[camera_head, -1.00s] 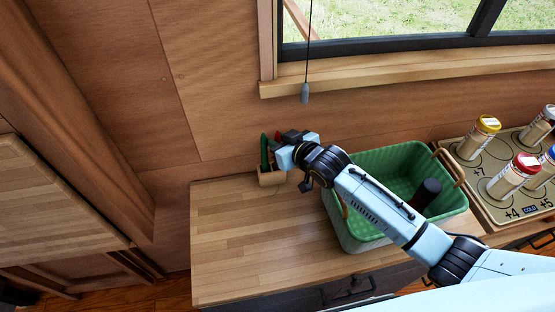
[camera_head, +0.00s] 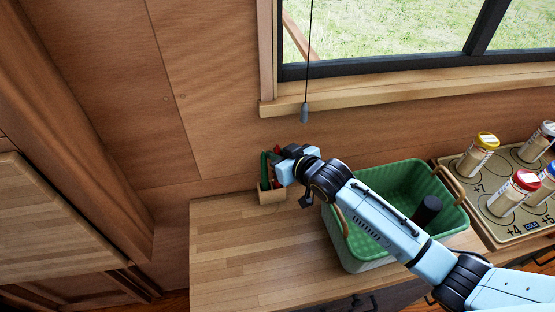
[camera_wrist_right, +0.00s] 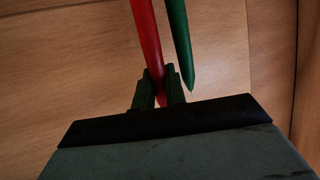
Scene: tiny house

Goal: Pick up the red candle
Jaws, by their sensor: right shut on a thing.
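The red candle (camera_wrist_right: 147,38) is a slim rod that runs down between the two fingers of my right gripper (camera_wrist_right: 159,90) in the right wrist view. The gripper is shut on it. A dark green candle (camera_wrist_right: 180,45) stands close beside it, outside the fingers. In the head view my right gripper (camera_head: 283,170) is at a small wooden holder (camera_head: 271,194) at the back of the wooden counter. The green candle (camera_head: 265,168) stands in the holder there, and a bit of red (camera_head: 277,151) shows beside the gripper. My left gripper is not in view.
A green basket (camera_head: 372,256) with a dark cylinder (camera_head: 427,210) in it stands right of the holder, under my right arm. A board (camera_head: 473,178) with several capped jars is farther right. The counter's left part (camera_head: 235,255) is clear.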

